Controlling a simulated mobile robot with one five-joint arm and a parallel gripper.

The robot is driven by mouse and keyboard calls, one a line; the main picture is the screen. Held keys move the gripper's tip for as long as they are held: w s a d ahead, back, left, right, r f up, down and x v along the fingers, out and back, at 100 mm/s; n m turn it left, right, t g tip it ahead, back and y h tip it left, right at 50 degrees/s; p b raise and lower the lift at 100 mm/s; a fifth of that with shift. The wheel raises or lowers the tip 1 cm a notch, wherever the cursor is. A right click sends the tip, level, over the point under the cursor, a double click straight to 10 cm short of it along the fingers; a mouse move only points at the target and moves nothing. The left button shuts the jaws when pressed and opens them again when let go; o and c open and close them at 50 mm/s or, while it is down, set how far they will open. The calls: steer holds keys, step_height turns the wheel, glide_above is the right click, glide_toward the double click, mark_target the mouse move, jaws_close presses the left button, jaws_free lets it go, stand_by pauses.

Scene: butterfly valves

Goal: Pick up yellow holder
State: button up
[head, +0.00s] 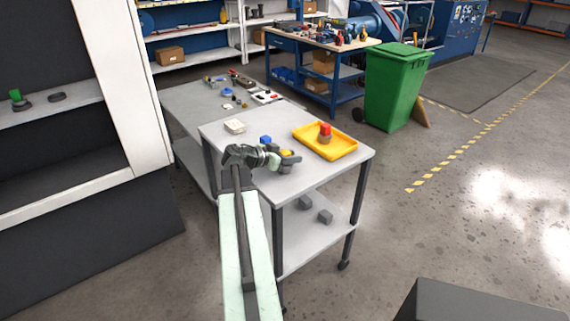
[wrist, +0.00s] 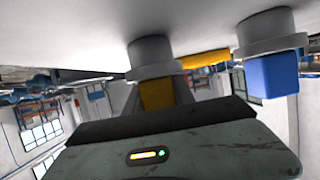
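The yellow holder (head: 287,153) stands on the grey table among other parts. Its yellow block (wrist: 157,94) with a grey round base (wrist: 150,50) shows in the wrist view, which is upside down, with the table at the top. My gripper (head: 289,160) is right at the holder, low over the table. In the wrist view its grey fingers lie on both sides of the yellow block. I cannot tell whether they touch it or are closed on it. The holder's base appears to rest on the table.
A blue holder (head: 265,140) stands close by; it also shows in the wrist view (wrist: 272,77). A yellow tray (head: 345,152) holds a red-topped part (head: 325,132). A whitish part (head: 234,126) lies at the table's left. The table's near right corner is clear.

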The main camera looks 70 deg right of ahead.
jaws_close()
stand_by(1.1)
